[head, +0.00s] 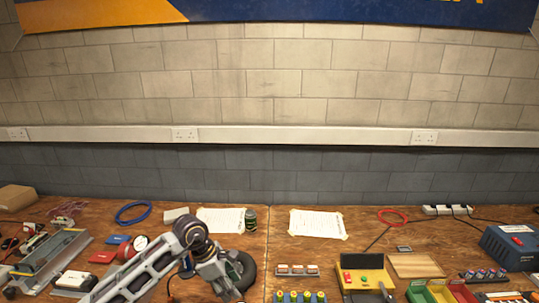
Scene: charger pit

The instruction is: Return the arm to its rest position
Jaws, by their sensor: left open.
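My left arm (150,267) reaches in from the bottom left over the wooden bench. Its left gripper (226,284) points down toward the front of the bench, left of the middle seam. It is open, and I see nothing held in it. A dark round object (245,270) lies right beside the gripper, partly hidden by it; I cannot tell whether they touch. My right gripper is not in view.
On the left are a gauge (137,243), a blue cable coil (133,212) and a grey metal fixture (48,258). Behind the gripper are a paper sheet (218,220) and a dark green can (250,219). On the right are a yellow box (367,282), coloured bins (440,292) and a blue charger (508,245).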

